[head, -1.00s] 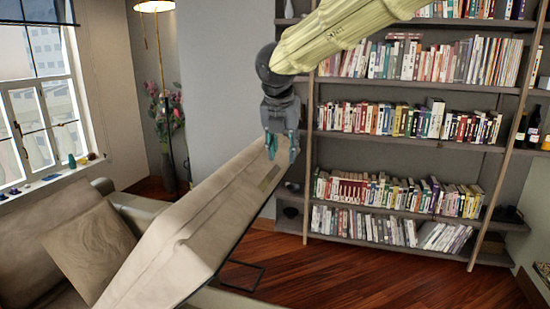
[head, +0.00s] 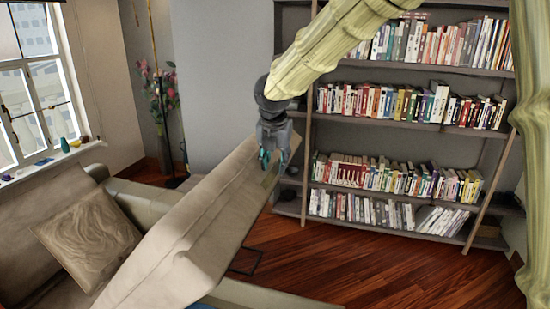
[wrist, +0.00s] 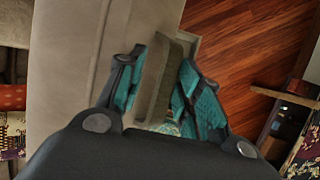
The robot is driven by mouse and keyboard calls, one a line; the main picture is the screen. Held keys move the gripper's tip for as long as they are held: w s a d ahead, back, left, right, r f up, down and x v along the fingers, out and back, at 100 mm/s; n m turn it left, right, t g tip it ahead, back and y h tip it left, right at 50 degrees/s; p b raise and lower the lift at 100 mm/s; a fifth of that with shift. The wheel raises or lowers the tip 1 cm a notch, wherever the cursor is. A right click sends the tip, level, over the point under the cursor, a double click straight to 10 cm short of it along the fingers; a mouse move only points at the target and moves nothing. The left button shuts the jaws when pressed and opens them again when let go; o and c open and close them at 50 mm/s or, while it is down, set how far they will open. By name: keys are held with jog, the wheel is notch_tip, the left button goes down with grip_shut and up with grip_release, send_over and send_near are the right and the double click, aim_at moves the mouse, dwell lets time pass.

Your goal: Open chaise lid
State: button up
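The chaise lid (head: 190,232) is a thick beige padded panel, raised and steeply tilted in the head view. Its upper end is by my gripper (head: 273,160). In the wrist view my gripper (wrist: 160,62) has its two teal fingers on either side of a flat olive-brown strap (wrist: 158,88) on the lid (wrist: 100,50). The fingers look closed against the strap, though the contact is partly hidden. Part of the chaise base (head: 255,295) shows below the lid. The space under the lid is mostly hidden, with a small blue patch at the bottom edge.
A sofa with a patterned cushion (head: 88,238) is at left, below a window. A tall bookshelf (head: 410,145) full of books stands behind, right of my gripper. Bare wood floor (head: 370,265) lies between it and the chaise. A flower stand (head: 165,95) is in the corner.

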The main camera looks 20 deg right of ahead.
jog(key=shift+s+d, duration=0.1)
jog(key=shift+s, duration=0.15)
jog(key=shift+s+d+r, duration=0.1)
jog(key=shift+s+r, duration=0.2)
jog(key=shift+s, duration=0.3)
jog(key=shift+s+r, duration=0.3)
jog(key=shift+s, duration=0.25)
jog(key=shift+w+f, duration=0.3)
jog(key=shift+w, duration=0.2)
jog(key=shift+w+f, duration=0.25)
jog(key=shift+w, duration=0.2)
jog(key=c, duration=0.7)
grip_shut()
